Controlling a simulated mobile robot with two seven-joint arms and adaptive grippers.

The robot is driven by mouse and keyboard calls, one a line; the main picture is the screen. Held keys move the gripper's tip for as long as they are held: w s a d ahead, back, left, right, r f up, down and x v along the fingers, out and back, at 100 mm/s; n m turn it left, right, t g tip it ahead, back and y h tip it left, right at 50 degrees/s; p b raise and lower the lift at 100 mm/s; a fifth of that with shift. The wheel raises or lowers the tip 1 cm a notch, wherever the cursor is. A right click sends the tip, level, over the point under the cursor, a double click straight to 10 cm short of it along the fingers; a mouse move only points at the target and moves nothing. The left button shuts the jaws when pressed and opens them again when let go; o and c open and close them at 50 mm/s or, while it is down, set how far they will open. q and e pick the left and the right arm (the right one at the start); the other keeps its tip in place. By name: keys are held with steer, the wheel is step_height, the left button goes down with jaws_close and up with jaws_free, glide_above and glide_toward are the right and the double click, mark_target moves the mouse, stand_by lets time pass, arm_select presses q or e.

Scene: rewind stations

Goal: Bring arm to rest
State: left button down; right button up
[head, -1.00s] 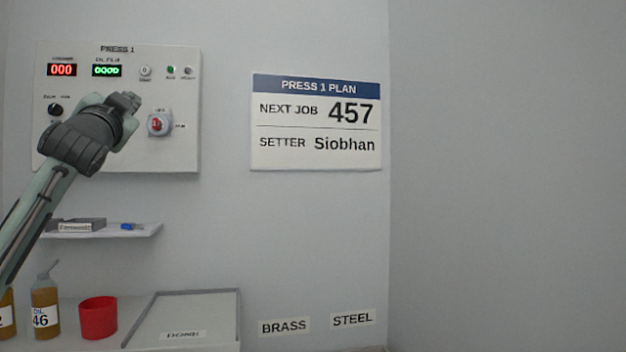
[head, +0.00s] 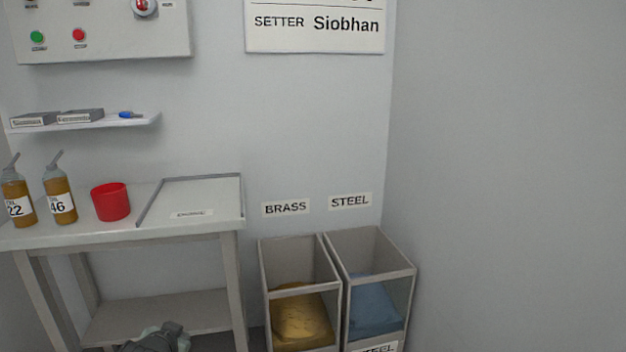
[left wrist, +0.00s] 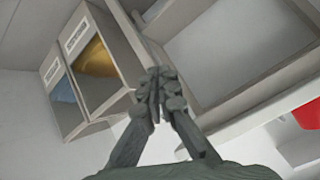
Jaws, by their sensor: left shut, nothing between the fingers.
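My left gripper (head: 160,338) shows at the bottom edge of the head view, low in front of the bench (head: 120,232) and its lower shelf. Most of the arm is out of the frame. In the left wrist view the gripper's fingertips (left wrist: 158,90) meet, with nothing between them. My right gripper is in neither view.
The bench top holds two oil bottles (head: 58,198), a red cup (head: 111,203) and a marked tray area (head: 200,186). Brass bin (head: 292,262) and steel bin (head: 372,250) stand right of the bench. The press panel (head: 100,30) and a small shelf (head: 95,122) are above.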

arm_select(q)
steer(key=s+d+f+g, duration=0.1)
steer(key=s+f+g, duration=0.1)
steer(key=s+f, duration=0.5)
steer(key=s+f+n+g, duration=0.1)
steer(key=s+f+g, duration=0.1)
steer(key=s+f, duration=0.6)
steer(key=s+d+f+g+h, duration=0.1)
steer(key=s+f+g, duration=0.2)
steer(key=s+f, duration=0.5)
steer(key=s, duration=0.9)
steer(key=shift+d+n, duration=0.3)
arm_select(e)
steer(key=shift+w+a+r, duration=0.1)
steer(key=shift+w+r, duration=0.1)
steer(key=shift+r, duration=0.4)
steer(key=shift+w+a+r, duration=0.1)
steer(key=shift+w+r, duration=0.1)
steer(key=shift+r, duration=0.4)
arm_select(q)
steer(key=shift+a, duration=0.1)
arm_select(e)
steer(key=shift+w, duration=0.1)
